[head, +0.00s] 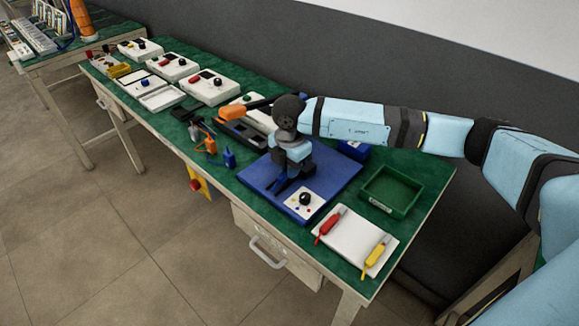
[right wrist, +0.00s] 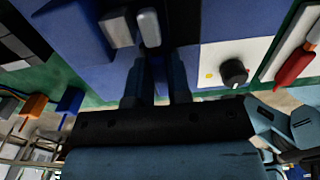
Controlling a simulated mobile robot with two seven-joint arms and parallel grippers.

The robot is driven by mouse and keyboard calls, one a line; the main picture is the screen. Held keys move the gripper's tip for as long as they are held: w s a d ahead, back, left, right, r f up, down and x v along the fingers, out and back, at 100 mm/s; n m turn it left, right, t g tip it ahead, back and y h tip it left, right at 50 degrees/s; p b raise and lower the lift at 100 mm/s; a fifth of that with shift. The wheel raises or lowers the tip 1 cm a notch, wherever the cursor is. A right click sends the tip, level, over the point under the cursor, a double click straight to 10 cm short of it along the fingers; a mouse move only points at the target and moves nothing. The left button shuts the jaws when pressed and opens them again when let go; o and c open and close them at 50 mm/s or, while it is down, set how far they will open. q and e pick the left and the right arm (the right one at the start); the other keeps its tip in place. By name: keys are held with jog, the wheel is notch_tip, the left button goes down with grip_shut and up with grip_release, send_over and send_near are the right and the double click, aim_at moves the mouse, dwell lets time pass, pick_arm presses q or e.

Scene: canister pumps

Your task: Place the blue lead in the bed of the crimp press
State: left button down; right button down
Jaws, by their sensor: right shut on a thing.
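The crimp press has a wide blue base (head: 335,178) and a white panel with a black knob (head: 305,200); the panel also shows in the right wrist view (right wrist: 232,72). Two pale grey blocks (right wrist: 135,28) stand on the press just beyond my fingertips. My right gripper (head: 284,186) points down over the base, left of the panel. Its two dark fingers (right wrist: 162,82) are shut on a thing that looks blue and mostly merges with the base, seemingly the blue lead. Its ends and its contact with the bed are hidden. My left gripper is not in view.
A white tray (head: 352,241) at the near right holds a red lead (head: 329,226) and a yellow lead (head: 376,254). A green bin (head: 391,194) stands behind it. Orange and blue clips (head: 229,158) sit at the front edge. White boxes (head: 211,88) fill the far left.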

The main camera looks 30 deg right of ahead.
jog(key=shift+f, duration=0.55)
jog(key=c, duration=1.1)
grip_release()
jog(key=shift+f, duration=0.1)
jog(key=shift+s, duration=0.15)
jog(key=shift+f, duration=0.1)
notch_tip(320, 180, up, 14)
jog(key=shift+f+p, duration=0.2)
jog(key=shift+p, duration=0.55)
